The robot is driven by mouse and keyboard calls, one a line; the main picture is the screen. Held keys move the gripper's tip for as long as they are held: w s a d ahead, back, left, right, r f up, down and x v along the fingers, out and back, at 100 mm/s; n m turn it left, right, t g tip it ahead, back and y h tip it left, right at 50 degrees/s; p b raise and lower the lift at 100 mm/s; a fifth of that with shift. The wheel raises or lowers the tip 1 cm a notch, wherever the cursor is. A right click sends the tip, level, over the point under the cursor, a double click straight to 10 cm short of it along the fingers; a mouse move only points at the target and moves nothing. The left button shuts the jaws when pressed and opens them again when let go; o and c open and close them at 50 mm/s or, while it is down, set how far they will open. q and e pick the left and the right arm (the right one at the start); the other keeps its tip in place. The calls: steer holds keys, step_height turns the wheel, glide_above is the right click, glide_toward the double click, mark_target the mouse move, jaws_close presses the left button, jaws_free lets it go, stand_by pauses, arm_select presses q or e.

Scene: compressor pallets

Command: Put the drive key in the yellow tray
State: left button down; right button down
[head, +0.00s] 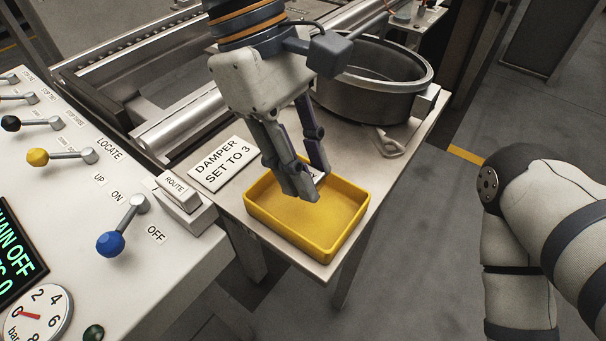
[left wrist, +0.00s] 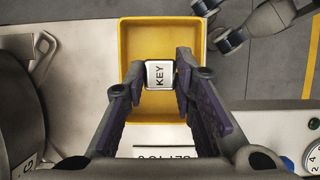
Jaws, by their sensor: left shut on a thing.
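The yellow tray (head: 262,235) stands on a small table beside the control panel. My left gripper (head: 306,192) is over the tray, pointing down into it. In the left wrist view its fingers (left wrist: 161,78) are shut on the drive key (left wrist: 160,75), a small pale block with KEY printed on its face. The wrist view shows the tray (left wrist: 125,45) behind the key. In the head view the fingers hide most of the key, and I cannot tell whether it touches the tray floor. My right gripper is not clearly in view.
A round metal pot (head: 372,95) stands on the table behind the tray. A DAMPER SET TO 3 label (head: 221,164) lies left of the tray. The control panel (head: 130,235) with its levers is at the left. Grey floor lies to the right.

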arm_select(q)
step_height(320, 180, down, 2)
steer(key=shift+f, duration=0.25)
steer(key=shift+a+r, duration=0.1)
arm_select(e)
steer(key=shift+s+f, duration=0.1)
steer(key=shift+f, duration=0.1)
arm_select(q)
steer(key=c, duration=1.3)
jaws_free()
steer(key=shift+c, duration=0.2)
steer(key=shift+w, duration=0.1)
steer(key=p+v, duration=0.1)
steer(key=v, duration=1.1)
steer(key=shift+p, duration=0.4)
arm_select(e)
steer(key=shift+w+r, duration=0.8)
steer(key=shift+r, duration=0.2)
